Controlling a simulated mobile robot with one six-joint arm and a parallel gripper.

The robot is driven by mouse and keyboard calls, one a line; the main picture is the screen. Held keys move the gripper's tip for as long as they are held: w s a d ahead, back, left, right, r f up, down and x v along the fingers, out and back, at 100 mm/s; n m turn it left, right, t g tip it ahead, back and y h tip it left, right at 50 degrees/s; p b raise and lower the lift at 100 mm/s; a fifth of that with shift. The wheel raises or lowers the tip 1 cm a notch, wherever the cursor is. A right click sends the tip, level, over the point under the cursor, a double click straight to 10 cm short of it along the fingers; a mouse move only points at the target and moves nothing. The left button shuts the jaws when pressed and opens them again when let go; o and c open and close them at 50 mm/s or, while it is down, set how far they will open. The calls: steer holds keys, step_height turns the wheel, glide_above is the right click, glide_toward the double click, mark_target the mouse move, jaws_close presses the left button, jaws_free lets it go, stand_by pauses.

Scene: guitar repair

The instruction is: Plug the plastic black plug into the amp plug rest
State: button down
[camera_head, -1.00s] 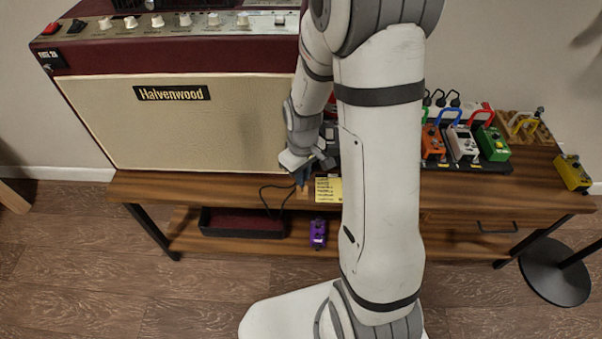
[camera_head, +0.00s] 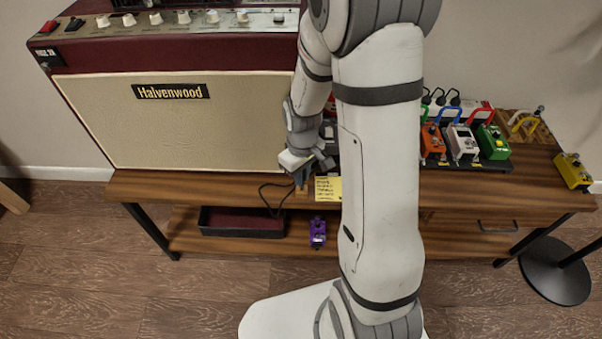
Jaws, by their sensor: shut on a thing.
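My gripper (camera_head: 301,178) is at the front edge of the wooden table, just right of the amp's lower right corner. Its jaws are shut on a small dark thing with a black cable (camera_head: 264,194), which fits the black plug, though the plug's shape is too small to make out. The cable loops down over the table's front edge to the left. A small wooden block (camera_head: 302,188), possibly the plug rest, shows right by the gripper; I cannot tell whether the plug touches it. A yellow note (camera_head: 328,189) is beside it on the right.
The cream and maroon Halvenwood amp (camera_head: 190,125) fills the table's left. Pedals with coloured handles, such as the green pedal (camera_head: 493,142), stand at right. A yellow pedal (camera_head: 573,171) sits at the right edge. Below are a purple pedal (camera_head: 318,232) and a dark tray (camera_head: 242,231).

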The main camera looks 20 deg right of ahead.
steer(key=shift+f+b, duration=0.65)
steer(key=shift+f, duration=0.2)
steer(key=c, duration=1)
jaws_free()
steer(key=shift+o, duration=0.2)
steer(key=shift+r, duration=0.1)
steer(key=shift+r+p, duration=3.25)
steer(key=shift+r, duration=0.7)
